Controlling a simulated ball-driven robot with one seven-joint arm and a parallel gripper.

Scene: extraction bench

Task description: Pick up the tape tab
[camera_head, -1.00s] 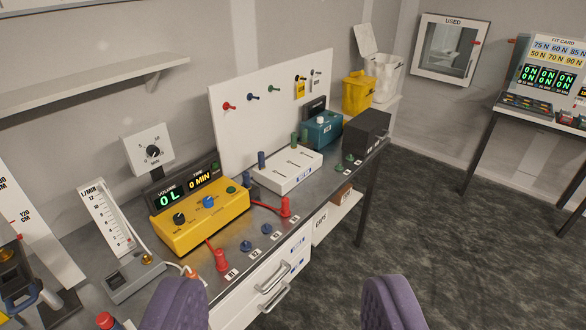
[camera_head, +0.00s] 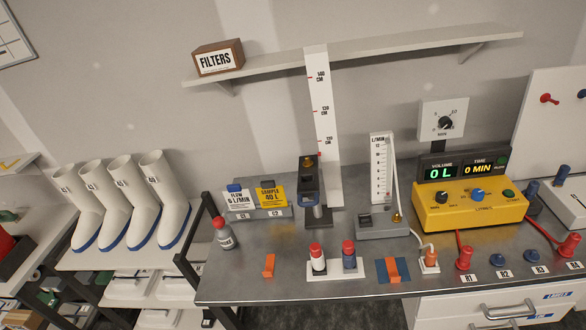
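A small orange tab (camera_head: 269,265) stands near the front of the grey bench (camera_head: 240,287), left of the red-capped bottles. I cannot tell for sure which of these two is the tape tab. Both look free of any contact with me. My gripper is not in view, so its opening and what it may hold are hidden.
A black-and-white bottle (camera_head: 318,259) and a dark bottle (camera_head: 349,256), both red-capped, stand on a white plate. A grey bottle (camera_head: 223,234) is at the left edge. A flow meter (camera_head: 382,228) and yellow unit (camera_head: 470,207) stand behind. White boots (camera_head: 117,205) fill the left rack.

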